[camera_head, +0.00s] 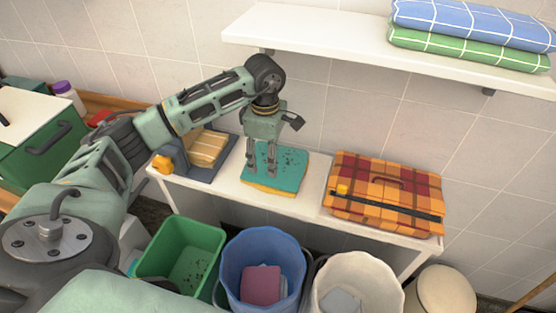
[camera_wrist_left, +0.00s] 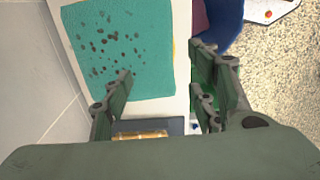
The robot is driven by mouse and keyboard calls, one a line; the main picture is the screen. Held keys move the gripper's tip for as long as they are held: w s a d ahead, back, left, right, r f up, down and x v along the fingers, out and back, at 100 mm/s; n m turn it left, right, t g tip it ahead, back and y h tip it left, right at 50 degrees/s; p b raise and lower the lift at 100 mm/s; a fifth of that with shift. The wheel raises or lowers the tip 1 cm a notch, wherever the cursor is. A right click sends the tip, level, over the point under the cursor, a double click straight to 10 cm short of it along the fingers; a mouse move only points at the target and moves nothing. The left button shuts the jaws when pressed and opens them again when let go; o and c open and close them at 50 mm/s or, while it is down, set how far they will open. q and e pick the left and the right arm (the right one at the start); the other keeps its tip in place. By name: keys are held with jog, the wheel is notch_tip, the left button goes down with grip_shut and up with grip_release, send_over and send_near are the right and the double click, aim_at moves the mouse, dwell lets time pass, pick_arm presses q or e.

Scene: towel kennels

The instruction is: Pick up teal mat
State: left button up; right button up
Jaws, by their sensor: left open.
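The teal mat (camera_head: 287,168) lies on the white bench, with dark spots on its top and a yellow edge beneath. It also shows in the left wrist view (camera_wrist_left: 130,40), ahead of the fingers. My left gripper (camera_head: 266,170) points down over the left part of the mat, its fingers apart with nothing between them. In the left wrist view the open fingers (camera_wrist_left: 160,95) show near the mat's edge. I cannot tell whether the fingertips touch the mat. My right gripper is out of view.
A plaid orange case (camera_head: 385,190) lies right of the mat on the white bench (camera_head: 215,197). A grey tray with a tan bundle (camera_head: 207,148) stands left. Green (camera_head: 210,240), blue (camera_head: 240,250) and white bins stand in front. A shelf (camera_head: 330,45) with folded towels hangs above.

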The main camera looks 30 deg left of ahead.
pick_arm(q)
jog(key=f+p, duration=0.1)
jog(key=f, duration=0.1)
jog(key=f+p, duration=0.1)
jog(key=f, duration=0.1)
jog(key=f+p, duration=0.1)
jog(key=f, duration=0.1)
jog(key=shift+d+f, duration=0.25)
jog(key=shift+d, duration=0.05)
jog(key=shift+f, duration=0.3)
jog(key=shift+c, duration=0.4)
grip_shut()
